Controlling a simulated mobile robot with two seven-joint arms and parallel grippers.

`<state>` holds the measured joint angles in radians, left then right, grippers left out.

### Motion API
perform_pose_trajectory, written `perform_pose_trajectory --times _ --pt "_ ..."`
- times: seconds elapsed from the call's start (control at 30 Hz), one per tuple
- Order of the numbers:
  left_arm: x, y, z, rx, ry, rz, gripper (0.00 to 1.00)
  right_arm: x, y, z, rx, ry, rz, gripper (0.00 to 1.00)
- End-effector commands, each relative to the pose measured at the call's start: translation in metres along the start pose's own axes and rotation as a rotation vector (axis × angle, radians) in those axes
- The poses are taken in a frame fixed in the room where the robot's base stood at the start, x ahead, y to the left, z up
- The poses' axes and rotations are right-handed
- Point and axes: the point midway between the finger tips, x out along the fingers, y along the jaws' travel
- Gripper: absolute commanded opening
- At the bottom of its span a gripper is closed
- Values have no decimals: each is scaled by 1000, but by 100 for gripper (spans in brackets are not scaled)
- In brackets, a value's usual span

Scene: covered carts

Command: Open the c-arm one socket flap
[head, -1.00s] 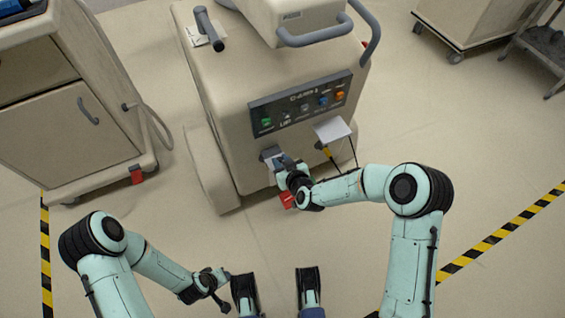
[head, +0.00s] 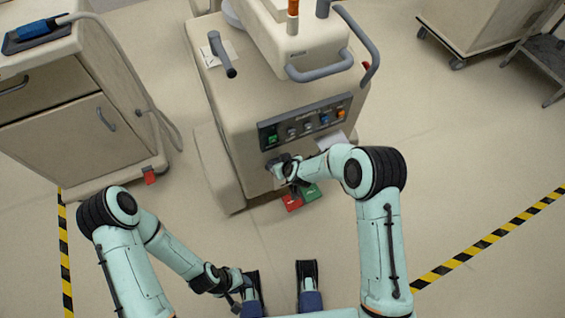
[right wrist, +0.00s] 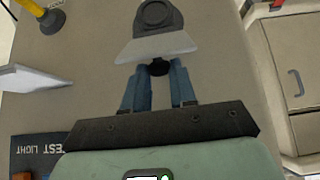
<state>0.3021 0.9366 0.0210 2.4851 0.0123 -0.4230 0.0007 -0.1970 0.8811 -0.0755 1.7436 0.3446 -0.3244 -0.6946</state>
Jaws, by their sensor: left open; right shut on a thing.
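The C-arm one cart (head: 240,105) stands ahead, with a dark button panel on its front. My right gripper (head: 276,166) is at the cart's front below that panel. In the right wrist view its blue fingers (right wrist: 158,88) are shut on a small black knob (right wrist: 159,67) at the edge of a light grey flap (right wrist: 156,46). The flap stands out from the cart front beside a dark round socket (right wrist: 154,14). The gripper mostly hides the flap in the head view. My left gripper (head: 240,291) is open and empty, low at the left, away from the cart.
A white plate (right wrist: 38,82) juts out near the flap, beside a yellow-and-black part (right wrist: 38,16). Red (head: 292,203) and green (head: 310,193) pedals lie on the floor below my right gripper. Another cart (head: 80,130) stands left.

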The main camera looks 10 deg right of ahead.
Motion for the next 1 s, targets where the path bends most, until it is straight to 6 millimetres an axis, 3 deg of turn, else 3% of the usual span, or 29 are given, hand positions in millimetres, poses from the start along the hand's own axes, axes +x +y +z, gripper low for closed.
perform_pose_trajectory --times 0.03,0.1,0.47,0.57,1.0 --pt "0 0 0 0 0 0 43 0 0 3 0 -8 -2 29" --pt "0 0 0 0 1 0 43 0 0 3 0 -8 -2 49" --pt "-1 0 0 0 1 0 43 -5 0 1 1 -3 -1 49" --pt "-3 1 1 0 -1 0 43 -17 0 0 1 -3 -1 49" --pt "-14 2 7 -2 -19 -5 43 -111 0 0 0 -2 -1 49"
